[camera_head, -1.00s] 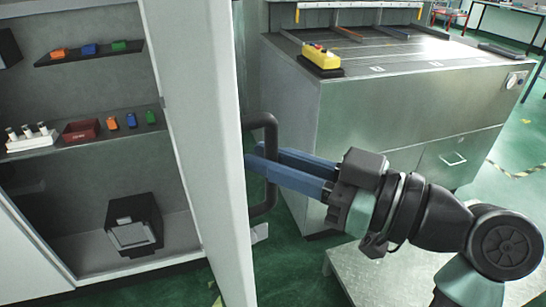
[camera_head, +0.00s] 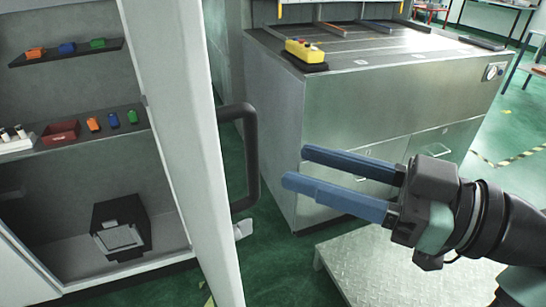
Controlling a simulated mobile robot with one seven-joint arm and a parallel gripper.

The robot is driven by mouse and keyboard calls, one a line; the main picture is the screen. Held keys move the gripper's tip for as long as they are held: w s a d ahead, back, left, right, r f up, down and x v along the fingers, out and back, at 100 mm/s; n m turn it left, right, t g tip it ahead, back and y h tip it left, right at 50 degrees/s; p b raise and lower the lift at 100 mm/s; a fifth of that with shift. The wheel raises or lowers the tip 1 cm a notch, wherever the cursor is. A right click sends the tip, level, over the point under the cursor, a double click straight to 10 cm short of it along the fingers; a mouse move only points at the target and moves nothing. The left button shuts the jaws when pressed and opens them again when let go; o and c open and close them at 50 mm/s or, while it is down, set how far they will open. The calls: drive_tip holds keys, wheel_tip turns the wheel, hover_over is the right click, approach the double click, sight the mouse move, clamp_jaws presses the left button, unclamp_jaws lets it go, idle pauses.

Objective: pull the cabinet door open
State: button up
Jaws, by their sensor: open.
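The white cabinet door (camera_head: 185,140) stands swung open, seen nearly edge-on, with the cabinet's inside showing to its left. Its black bar handle (camera_head: 252,160) is on the door's right side and is fully in sight. My gripper (camera_head: 293,168) is to the right of the handle, apart from it. Its two blue fingers are spread and point left towards the handle, with nothing between them. The door's hinges are not clearly visible.
Inside the cabinet, shelves hold small coloured blocks, a red bin (camera_head: 61,132) and a black box (camera_head: 120,228). A metal workbench (camera_head: 400,100) with a yellow control box (camera_head: 305,51) stands behind my gripper. A metal plate platform (camera_head: 370,262) lies below it.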

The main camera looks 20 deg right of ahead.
drive_tip(key=v, duration=0.5)
drive_tip(key=shift+s+d, duration=0.1)
drive_tip(key=shift+s, duration=0.05)
idle(0.3)
